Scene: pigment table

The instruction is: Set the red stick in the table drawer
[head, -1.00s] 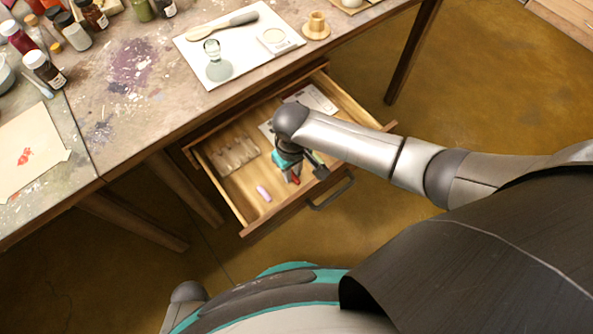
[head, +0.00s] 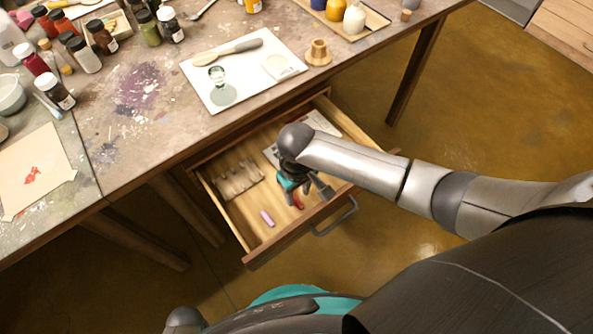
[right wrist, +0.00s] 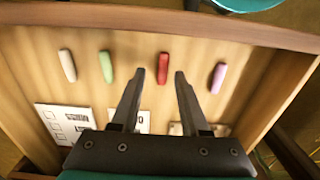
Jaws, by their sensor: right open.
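The red stick (right wrist: 163,68) lies on the wooden floor of the open table drawer (right wrist: 225,38). My right gripper (right wrist: 160,73) is open, with the red stick showing between its two fingertips and no grip on it. In the head view the right gripper (head: 296,188) hangs down into the drawer (head: 236,220), and the red stick (head: 298,203) shows just beside it, towards the drawer front. My left gripper is not in view.
A pink stick (right wrist: 218,77), a green stick (right wrist: 106,67) and a white stick (right wrist: 67,65) lie in the drawer in a row with the red one. Printed cards (right wrist: 65,120) lie there too. Bottles and a white board (head: 215,95) stand on the table (head: 150,130) above.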

